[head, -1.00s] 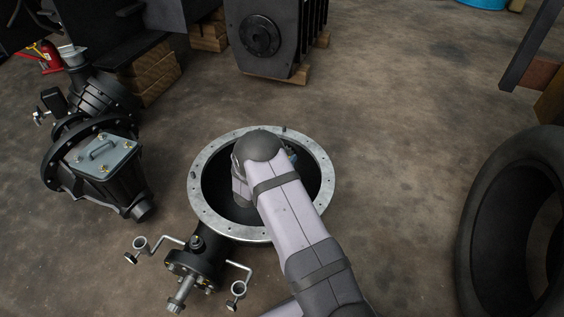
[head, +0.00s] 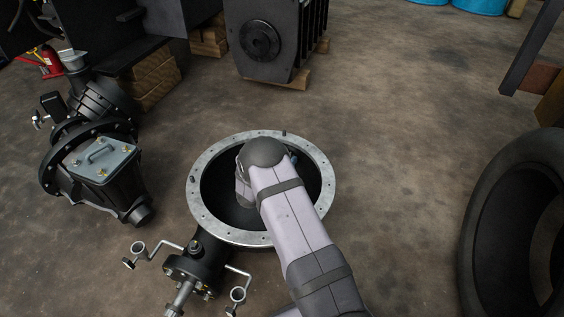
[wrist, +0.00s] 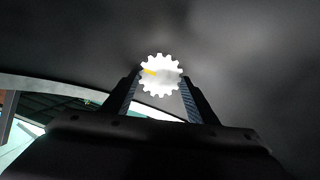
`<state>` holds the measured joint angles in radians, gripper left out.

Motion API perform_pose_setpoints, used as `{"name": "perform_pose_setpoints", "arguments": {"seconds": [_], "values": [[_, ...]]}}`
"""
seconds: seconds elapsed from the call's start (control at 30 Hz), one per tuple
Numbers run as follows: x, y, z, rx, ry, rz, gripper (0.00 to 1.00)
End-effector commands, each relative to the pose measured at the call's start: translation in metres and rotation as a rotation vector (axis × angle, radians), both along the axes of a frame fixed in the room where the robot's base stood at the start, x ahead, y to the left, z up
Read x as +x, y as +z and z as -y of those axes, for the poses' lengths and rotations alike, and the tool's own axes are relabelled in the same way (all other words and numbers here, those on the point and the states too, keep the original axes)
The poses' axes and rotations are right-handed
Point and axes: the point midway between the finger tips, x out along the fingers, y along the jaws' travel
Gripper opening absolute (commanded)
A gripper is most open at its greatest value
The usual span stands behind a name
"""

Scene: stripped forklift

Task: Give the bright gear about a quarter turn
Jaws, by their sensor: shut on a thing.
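The bright gear (wrist: 161,76) shows in the wrist view, small, toothed and nearly white, with a yellow mark on its left half. My gripper (wrist: 160,88) has one finger on each side of the gear and is shut on it. The yellow mark lies close to level, pointing left. In the head view my arm reaches down into the round black housing with a bolted metal rim (head: 199,207). The gear and my fingertips are hidden there behind my arm.
A black gearbox with a grey cover (head: 108,161) stands at left, a large tyre (head: 485,215) at right, and a dark ribbed block (head: 262,42) at the back. Bare floor (head: 400,120) lies between them.

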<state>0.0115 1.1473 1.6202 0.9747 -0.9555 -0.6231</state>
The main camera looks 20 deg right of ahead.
Motion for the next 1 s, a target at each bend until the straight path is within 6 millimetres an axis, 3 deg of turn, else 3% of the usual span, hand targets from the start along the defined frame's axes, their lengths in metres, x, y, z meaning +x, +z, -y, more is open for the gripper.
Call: {"name": "perform_pose_setpoints", "arguments": {"seconds": [0.37,1.0], "values": [[0.0006,0.0026,-0.0016,-0.132,0.045,-0.132,0.3],[0.003,-0.0043,-0.0049,-0.541,0.191,-0.541,0.3]]}}
